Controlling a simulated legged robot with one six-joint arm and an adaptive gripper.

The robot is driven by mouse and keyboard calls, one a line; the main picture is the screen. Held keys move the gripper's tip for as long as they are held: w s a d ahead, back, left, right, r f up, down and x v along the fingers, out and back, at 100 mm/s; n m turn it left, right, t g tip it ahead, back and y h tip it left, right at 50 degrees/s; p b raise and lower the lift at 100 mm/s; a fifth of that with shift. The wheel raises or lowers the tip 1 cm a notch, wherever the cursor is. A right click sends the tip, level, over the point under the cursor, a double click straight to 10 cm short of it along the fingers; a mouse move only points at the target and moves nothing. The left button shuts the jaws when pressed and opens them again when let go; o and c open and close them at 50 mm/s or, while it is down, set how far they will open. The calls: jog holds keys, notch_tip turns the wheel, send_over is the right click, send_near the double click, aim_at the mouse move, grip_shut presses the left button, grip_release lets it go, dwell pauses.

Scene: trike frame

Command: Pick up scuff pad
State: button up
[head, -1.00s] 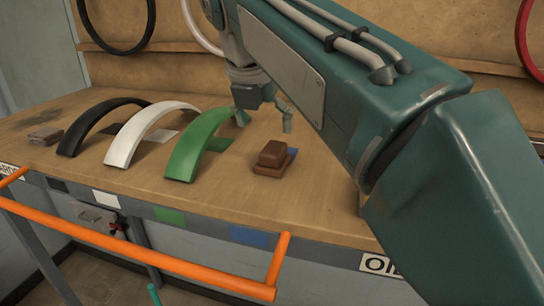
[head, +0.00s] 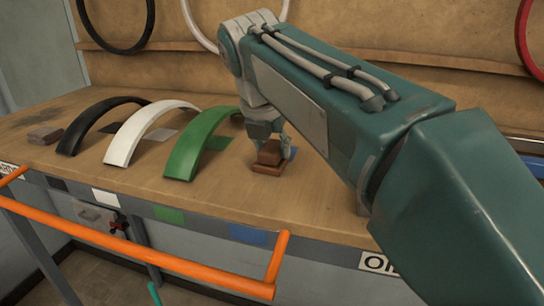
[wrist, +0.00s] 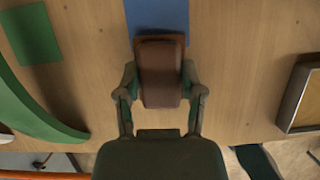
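A brown block with a raised grip, which I take to be the scuff pad (head: 268,157), sits on the workbench beside a blue patch. In the wrist view the brown block (wrist: 161,72) lies between my fingers, its far end over the blue patch (wrist: 160,14). My gripper (head: 270,142) points down over it, and in the wrist view the gripper (wrist: 160,80) has one finger on each side. The fingers are spread about the block's width; any contact is too fine to tell. The block still rests on the bench.
Green (head: 197,145), white (head: 145,132) and black (head: 92,124) curved fenders stand left of the block. A grey-brown block (head: 45,136) lies at the far left. An orange rail (head: 140,260) runs along the bench front. A framed box (wrist: 300,98) lies to the right in the wrist view.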

dwell(0.4)
jog(key=shift+r, duration=0.25)
notch_tip(320, 180, up, 2)
jog(key=shift+r, duration=0.1)
jog(key=s+d+r, duration=0.2)
jog(key=s+r, duration=0.8)
jog(key=s, duration=0.4)
jog(key=shift+d, duration=0.2)
jog(key=shift+r, duration=0.1)
